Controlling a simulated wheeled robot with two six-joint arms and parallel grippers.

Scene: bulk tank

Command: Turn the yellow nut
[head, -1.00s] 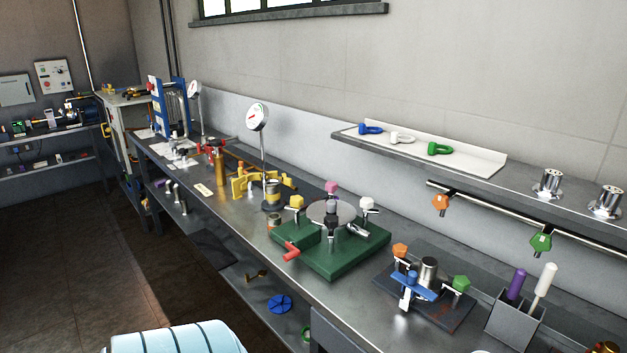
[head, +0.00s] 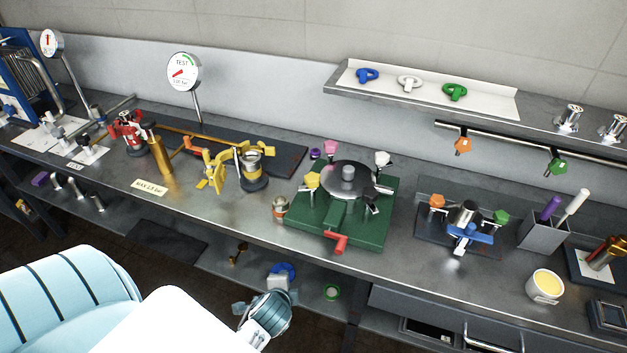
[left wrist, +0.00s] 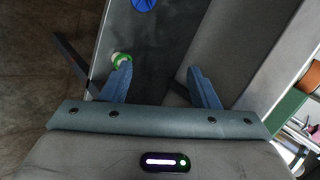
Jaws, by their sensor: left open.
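The yellow nut (head: 312,180) is on the left corner of a green fixture (head: 345,236) on the bench, in the head view. The fixture has a round grey disc (head: 343,178) on top, a pink nut (head: 331,147) and a white nut (head: 382,158) at its back, and a red handle (head: 337,243) at its front. My left gripper (left wrist: 159,68) is open with nothing between its fingers in the left wrist view. In the head view my left arm is low at the front, before the bench edge, below and left of the fixture. The yellow nut does not show in the left wrist view. My right gripper is not in view.
A small can (head: 280,207) stands just left of the fixture. Yellow clamp parts (head: 214,172) and a brass cylinder (head: 160,158) are farther left. A wall shelf (head: 333,86) overhangs behind. A green ring (head: 332,292) lies on the lower shelf.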

